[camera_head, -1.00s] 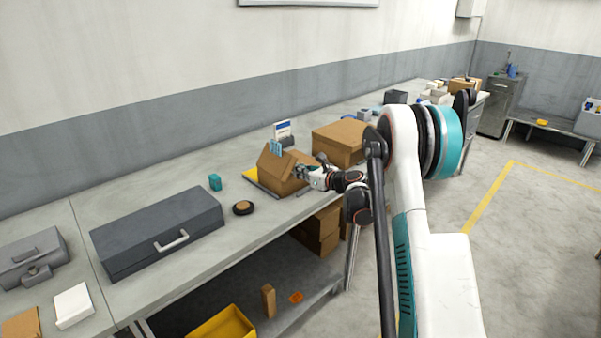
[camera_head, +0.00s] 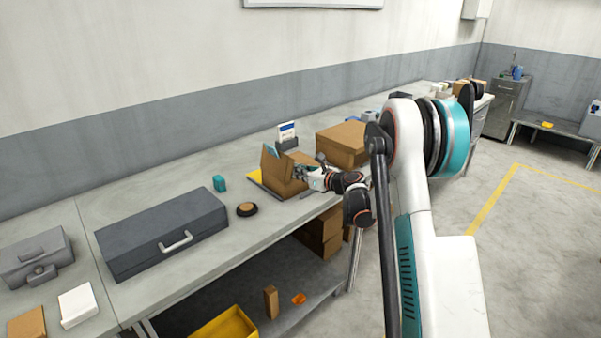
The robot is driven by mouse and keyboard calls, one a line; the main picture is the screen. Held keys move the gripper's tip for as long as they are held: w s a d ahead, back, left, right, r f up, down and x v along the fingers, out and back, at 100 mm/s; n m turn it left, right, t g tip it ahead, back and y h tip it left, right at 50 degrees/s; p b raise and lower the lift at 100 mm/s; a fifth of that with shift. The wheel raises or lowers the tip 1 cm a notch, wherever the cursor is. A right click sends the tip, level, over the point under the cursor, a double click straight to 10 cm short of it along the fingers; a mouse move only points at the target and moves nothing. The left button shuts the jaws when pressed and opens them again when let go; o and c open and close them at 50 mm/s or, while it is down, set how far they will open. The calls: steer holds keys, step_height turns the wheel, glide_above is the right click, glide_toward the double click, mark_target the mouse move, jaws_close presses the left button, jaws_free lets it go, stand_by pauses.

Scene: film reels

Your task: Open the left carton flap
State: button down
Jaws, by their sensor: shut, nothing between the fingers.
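The small brown carton (camera_head: 283,187) stands on the long grey bench. Its left flap (camera_head: 269,165) stands up at a steep slant on the carton's left side. A small blue piece shows at the carton's top behind the flap edge. My gripper (camera_head: 301,172) is at the carton's right side, close to its top edge, and looks shut with nothing held. The fingertips are small here, and I cannot tell whether they touch the carton. The carton's inside is mostly hidden.
A larger brown box (camera_head: 343,143) stands just behind and right of my gripper. A card holder (camera_head: 288,137) stands behind the carton.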

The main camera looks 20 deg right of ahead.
steer(key=shift+s+a+r, duration=0.15)
steer(key=shift+a+r, duration=0.05)
steer(key=shift+a, duration=0.35)
steer(key=shift+s, duration=0.15)
steer(key=s+d+b, duration=0.1)
steer(key=s+d, duration=0.5)
steer(key=s, duration=0.2)
steer(key=shift+s+d, duration=0.15)
stand_by(0.5)
